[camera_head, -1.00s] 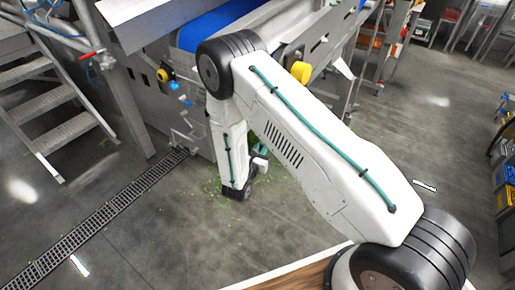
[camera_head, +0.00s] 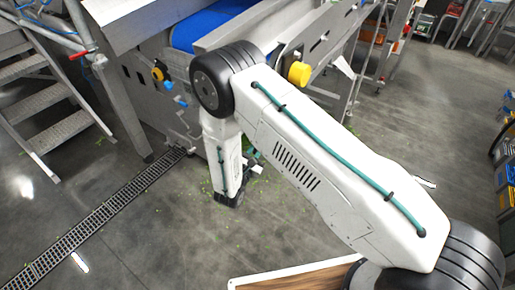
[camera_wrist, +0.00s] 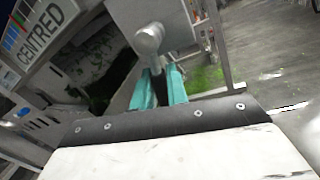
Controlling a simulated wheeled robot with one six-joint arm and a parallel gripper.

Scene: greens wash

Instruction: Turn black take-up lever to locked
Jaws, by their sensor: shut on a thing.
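In the wrist view, my gripper (camera_wrist: 160,90) has two teal fingers closed around a dark, narrow piece, which looks like the black take-up lever (camera_wrist: 160,92). Only a short part of the lever shows between the fingers. A grey rounded metal knob or shaft end (camera_wrist: 148,40) stands just above the fingers, in front of a grey block (camera_wrist: 180,22). In the head view my arm hides most of the gripper and I cannot make out the lever.
A sign reading "CENTRED" (camera_wrist: 50,38) is at the wrist view's upper left. Metal steps (camera_head: 50,130) and a floor drain (camera_head: 95,225) are left. Open floor lies right.

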